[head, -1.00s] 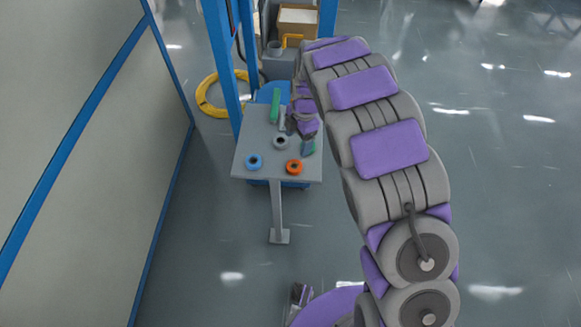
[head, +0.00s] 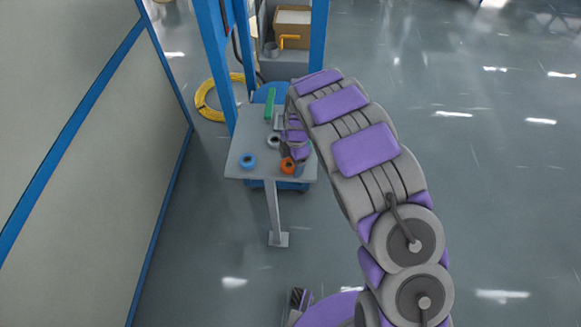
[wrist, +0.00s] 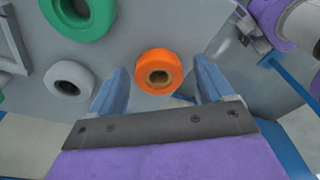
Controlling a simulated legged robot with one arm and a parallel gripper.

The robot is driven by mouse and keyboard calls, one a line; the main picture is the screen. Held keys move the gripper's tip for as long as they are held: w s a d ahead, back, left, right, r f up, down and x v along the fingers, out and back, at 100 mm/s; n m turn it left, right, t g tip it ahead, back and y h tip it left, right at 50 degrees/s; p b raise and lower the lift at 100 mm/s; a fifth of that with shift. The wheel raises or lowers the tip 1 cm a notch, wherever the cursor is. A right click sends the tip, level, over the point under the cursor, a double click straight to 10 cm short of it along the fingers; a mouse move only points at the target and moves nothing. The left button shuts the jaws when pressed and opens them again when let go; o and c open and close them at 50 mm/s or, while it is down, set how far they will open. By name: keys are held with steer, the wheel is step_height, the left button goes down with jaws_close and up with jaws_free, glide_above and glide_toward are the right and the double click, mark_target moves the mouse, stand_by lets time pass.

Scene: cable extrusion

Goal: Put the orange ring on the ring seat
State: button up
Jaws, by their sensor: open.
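The orange ring (head: 288,166) lies near the front edge of the grey table in the head view. In the wrist view the orange ring (wrist: 142,73) shows between and just beyond the two blue-grey fingertips. My gripper (wrist: 160,74) is open and empty, with a finger to either side of the ring in that view; I cannot tell its exact height above the table. In the head view my gripper (head: 298,160) is beside the ring, partly hidden by the wrist. I cannot pick out the ring seat with certainty.
The wrist view shows a green ring (wrist: 98,22) and a white ring (wrist: 52,78) left of the orange one. Blue posts (head: 213,55) stand behind the table.

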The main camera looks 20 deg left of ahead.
steer(key=shift+a+f, duration=0.2)
steer(key=shift+a, duration=0.7)
steer(key=c, duration=0.5)
steer(key=shift+d+r, duration=0.2)
steer(key=shift+d, duration=0.45)
steer(key=c, duration=0.6)
steer(key=shift+a+r, duration=0.2)
steer(key=shift+a, duration=0.2)
steer(key=shift+a+r, duration=0.1)
steer(key=shift+r, duration=0.2)
steer(key=shift+s+d+r+p, duration=0.1)
steer(key=shift+d+r+p, duration=0.2)
steer(key=shift+r, duration=0.35)
steer(key=shift+s+d+r+p, duration=0.1)
steer(key=shift+r+p, duration=0.3)
steer(key=shift+r, duration=0.2)
steer(key=s+d+r+p, duration=0.1)
steer(key=s+d+p, duration=0.1)
steer(key=s+d, duration=0.9)
steer(key=w+d+r+m, duration=0.4)
steer(key=d+r+m, duration=0.1)
steer(key=m, duration=0.4)
steer(key=w+d+r+m+t, duration=0.1)
steer(key=w+d+r+m, duration=0.4)
steer(key=d+m, duration=0.3)
steer(key=w+d+r+m+t+h, duration=0.1)
steer(key=w+d+r+m, duration=0.4)
steer(key=m, duration=0.5)
steer(key=shift+d, duration=1)
